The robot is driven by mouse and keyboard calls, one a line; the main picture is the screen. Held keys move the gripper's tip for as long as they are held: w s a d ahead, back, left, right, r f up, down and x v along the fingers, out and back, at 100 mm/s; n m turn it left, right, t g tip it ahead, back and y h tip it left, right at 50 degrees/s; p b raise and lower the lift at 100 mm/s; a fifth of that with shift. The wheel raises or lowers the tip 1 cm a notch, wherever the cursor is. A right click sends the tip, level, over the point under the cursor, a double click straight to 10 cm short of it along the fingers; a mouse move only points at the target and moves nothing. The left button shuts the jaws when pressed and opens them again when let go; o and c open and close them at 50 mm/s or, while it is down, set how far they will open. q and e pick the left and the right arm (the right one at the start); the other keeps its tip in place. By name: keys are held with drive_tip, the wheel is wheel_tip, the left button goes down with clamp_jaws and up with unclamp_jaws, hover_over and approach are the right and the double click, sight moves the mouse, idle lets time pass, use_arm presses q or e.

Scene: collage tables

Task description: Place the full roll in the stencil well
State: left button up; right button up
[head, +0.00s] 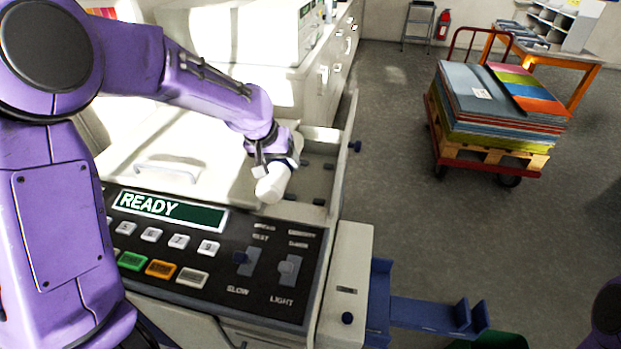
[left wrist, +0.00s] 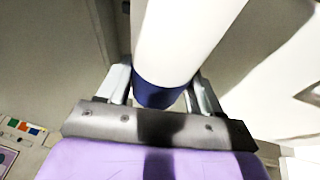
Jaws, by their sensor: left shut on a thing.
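My left gripper (head: 275,164) is shut on a white roll (head: 271,186), held over the right side of the duplicating machine. In the left wrist view the roll (left wrist: 184,45) is a white cylinder with a dark blue end, between the two fingers of the gripper (left wrist: 162,88). An open bay (head: 318,168) with several dark fittings lies just right of the gripper; it appears to be the stencil well. The gripper and roll hide part of it. I cannot tell whether the roll touches the machine. My right gripper is not in view.
The control panel (head: 215,262) in front reads READY. A pale lid with a handle (head: 167,172) is left of the roll. A blue bracket (head: 425,312) juts out at the machine's lower right. A cart of coloured sheets (head: 500,110) stands on open floor.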

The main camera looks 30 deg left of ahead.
use_arm(q)
drive_tip(key=w+f, duration=0.1)
drive_tip(key=w, duration=0.1)
drive_tip(key=w+f+p, duration=0.1)
drive_tip(key=w, duration=0.2)
drive_tip(key=w+d+f+p, duration=0.1)
drive_tip(key=w, duration=0.1)
drive_tip(key=shift+w, duration=0.15)
drive_tip(key=x, duration=0.2)
drive_tip(key=w+p+x, duration=0.1)
drive_tip(key=x, duration=0.4)
drive_tip(key=shift+w+d+r+p, duration=0.1)
drive_tip(key=shift+w+r+p, duration=0.1)
drive_tip(key=shift+w+p, duration=0.1)
wheel_tip(320, 180, down, 2)
drive_tip(key=shift+w+f+p, duration=0.1)
drive_tip(key=shift+f+p, duration=0.1)
drive_tip(key=shift+p, duration=0.7)
drive_tip(key=shift+f, duration=0.5)
drive_tip(key=o, duration=1.2)
drive_tip(key=shift+o, duration=0.2)
